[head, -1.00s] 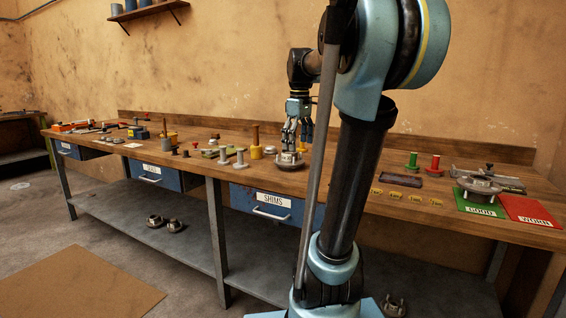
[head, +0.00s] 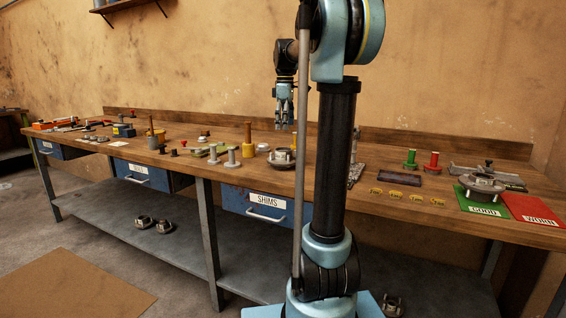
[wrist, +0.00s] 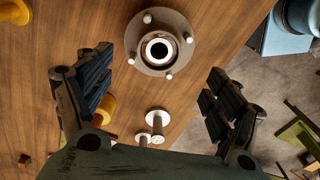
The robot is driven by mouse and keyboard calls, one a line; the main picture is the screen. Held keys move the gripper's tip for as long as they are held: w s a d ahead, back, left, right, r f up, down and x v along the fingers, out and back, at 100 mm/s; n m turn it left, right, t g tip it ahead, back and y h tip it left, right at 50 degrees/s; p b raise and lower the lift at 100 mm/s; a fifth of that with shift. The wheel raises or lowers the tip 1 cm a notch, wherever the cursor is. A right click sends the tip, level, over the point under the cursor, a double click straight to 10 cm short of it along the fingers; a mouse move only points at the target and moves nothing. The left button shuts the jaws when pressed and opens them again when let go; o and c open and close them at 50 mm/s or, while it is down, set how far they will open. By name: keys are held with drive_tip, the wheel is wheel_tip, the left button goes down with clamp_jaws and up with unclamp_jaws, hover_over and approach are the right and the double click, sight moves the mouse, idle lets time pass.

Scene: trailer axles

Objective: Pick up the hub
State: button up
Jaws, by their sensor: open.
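A grey metal hub (head: 282,160) with a round flange, studs and a dark centre bore sits on the wooden workbench. In the wrist view the hub (wrist: 158,42) lies flat near the top, beyond the space between my fingers. My gripper (head: 284,127) hangs pointing down above the hub in the head view, apart from it. In the wrist view my gripper (wrist: 160,85) has its two dark padded fingers wide apart with nothing between them.
The bench edge is close.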

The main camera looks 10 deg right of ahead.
approach(283, 158)
drive_tip(key=w+f, duration=0.1)
drive_tip(key=w+d+f, duration=0.1)
drive_tip(key=w+f, duration=0.1)
drive_tip(key=shift+w+d+f, duration=0.1)
drive_tip(key=shift+w+f, duration=0.1)
drive_tip(key=shift+w+a+f, duration=0.1)
drive_tip(key=shift+a+f, duration=0.05)
drive_tip(key=shift+f, duration=1.2)
drive_tip(key=shift+w+a+f, duration=0.1)
drive_tip(key=shift+a+f, duration=0.05)
drive_tip(key=shift+f, duration=1.15)
clamp_jaws()
